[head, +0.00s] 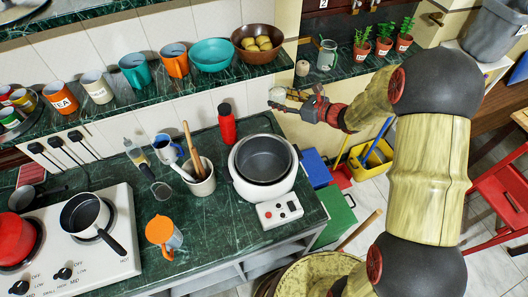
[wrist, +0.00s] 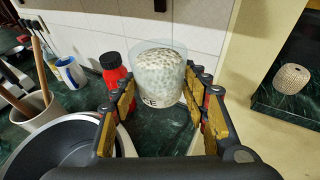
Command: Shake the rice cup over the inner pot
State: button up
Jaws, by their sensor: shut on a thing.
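My gripper (head: 290,104) is shut on the rice cup (head: 277,94), a clear cup seen past the fingers. In the wrist view the cup (wrist: 158,78) shows pale rice inside and dark marks near its lower end. It sits between the fingertips (wrist: 164,90); its exact tilt is hard to tell. The grey inner pot (head: 264,158) sits in the white rice cooker (head: 240,188) on the counter and looks empty. In the head view the cup is above and slightly right of the pot, not over its middle. In the wrist view the pot (wrist: 60,150) is at lower left.
A red bottle (head: 227,123) stands just behind the cooker and also shows in the wrist view (wrist: 113,68). A utensil crock (head: 198,178) and an orange-lidded jug (head: 163,232) stand to its left. A shelf (head: 90,118) with cups and bowls runs along the wall.

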jog(key=shift+w+a+f+n+g+y+p, duration=0.15)
jog(key=shift+a+f+n+g+y+p, duration=0.1)
jog(key=shift+a+n+g+y+p, duration=0.45)
jog(key=s+a+f+n+g+y+p, duration=0.1)
jog(key=s+f+n+g+y+p, duration=0.1)
jog(key=g, duration=0.6)
jog(key=shift+s+f+n+y+p, duration=0.3)
jog(key=shift+s+f+n+p, duration=0.55)
jog(key=shift+s+f+n, duration=0.95)
jog(key=shift+w+n, duration=0.35)
jog(key=shift+n, duration=0.25)
jog(key=shift+s+a+r+n, duration=0.1)
jog(key=shift+s+r+n, duration=0.05)
jog(key=shift+s+n, duration=0.15)
jog(key=shift+s+a+r+n+t+h+b, duration=0.3)
jog(key=shift+s+r+n+t+b, duration=0.2)
jog(key=shift+s+n+b, duration=0.45)
jog(key=shift+s+a+r+n+t+h+b, duration=0.15)
jog(key=shift+s+r+n+t+h+b, duration=0.4)
jog(key=shift+b, duration=0.7)
jog(key=shift+s+a+f+n+t+b, duration=0.2)
jog(key=shift+s+f+n+t+b, duration=0.4)
jog(key=shift+b, duration=0.9)
jog(key=shift+s+f+n+t+b, duration=0.3)
jog(key=shift+n+b, duration=0.4)
jog(key=shift+b, duration=0.85)
jog(key=shift+r+n+t+b, duration=0.35)
jog(key=shift+n+b, duration=0.15)
jog(key=shift+b, duration=0.5)
